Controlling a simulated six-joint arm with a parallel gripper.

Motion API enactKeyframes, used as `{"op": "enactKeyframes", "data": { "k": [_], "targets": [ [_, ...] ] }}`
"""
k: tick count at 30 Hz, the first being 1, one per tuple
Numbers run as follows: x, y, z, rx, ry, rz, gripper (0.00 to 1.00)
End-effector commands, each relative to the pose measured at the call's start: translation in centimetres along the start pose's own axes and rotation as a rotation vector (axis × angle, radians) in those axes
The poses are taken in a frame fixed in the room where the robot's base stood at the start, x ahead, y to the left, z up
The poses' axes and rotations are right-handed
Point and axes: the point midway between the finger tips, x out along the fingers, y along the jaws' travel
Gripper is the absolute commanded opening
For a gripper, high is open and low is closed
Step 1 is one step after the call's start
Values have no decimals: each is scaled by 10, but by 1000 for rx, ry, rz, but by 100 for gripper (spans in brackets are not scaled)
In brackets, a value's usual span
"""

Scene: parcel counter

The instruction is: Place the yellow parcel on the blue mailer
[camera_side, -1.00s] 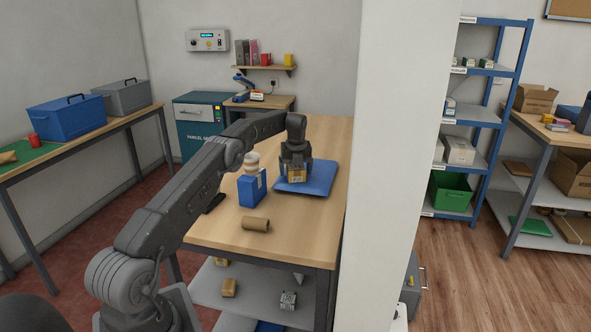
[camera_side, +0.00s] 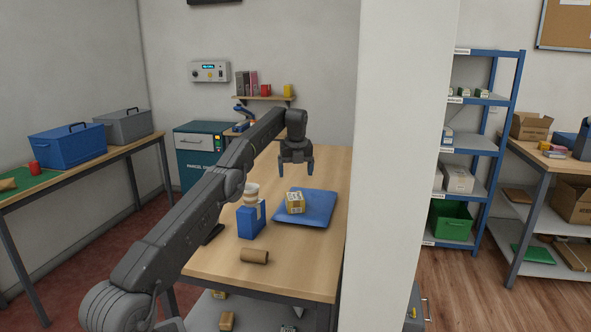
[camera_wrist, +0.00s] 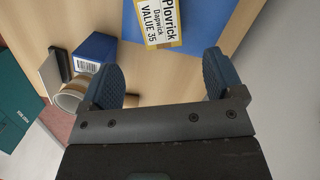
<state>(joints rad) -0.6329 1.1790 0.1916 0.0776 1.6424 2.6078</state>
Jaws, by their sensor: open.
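The yellow parcel (camera_side: 295,203), a small box with a printed label, rests on the blue mailer (camera_side: 318,208), near its left side. The mailer lies flat on the wooden table. My gripper (camera_side: 296,172) is open and empty above and behind the parcel, apart from it. In the wrist view, the parcel (camera_wrist: 158,22) shows its label beyond the spread blue fingertips of my gripper (camera_wrist: 165,85), and part of the blue mailer (camera_wrist: 205,32) lies beside it. The parcel's top is cut off there.
A blue box (camera_side: 251,221) stands left of the mailer, with a tape roll (camera_side: 251,194) by it. A brown cardboard tube (camera_side: 254,256) lies near the table's front. A white pillar (camera_side: 395,170) rises close to the table's right edge. Bare wood (camera_side: 300,255) is free in front.

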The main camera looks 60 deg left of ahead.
Motion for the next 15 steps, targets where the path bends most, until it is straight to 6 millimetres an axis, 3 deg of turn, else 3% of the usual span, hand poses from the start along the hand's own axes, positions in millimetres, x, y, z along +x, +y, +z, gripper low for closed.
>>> {"op": "enactKeyframes", "data": {
  "k": [5, 8, 11, 15],
  "targets": [
    [-8, -1, -2, -6, 0, -1, 87],
    [-25, -9, -9, -51, -9, -13, 87],
    [-57, -24, -27, -158, -22, -37, 87],
    [-112, -42, -73, -379, -34, -90, 87]
  ]
}}
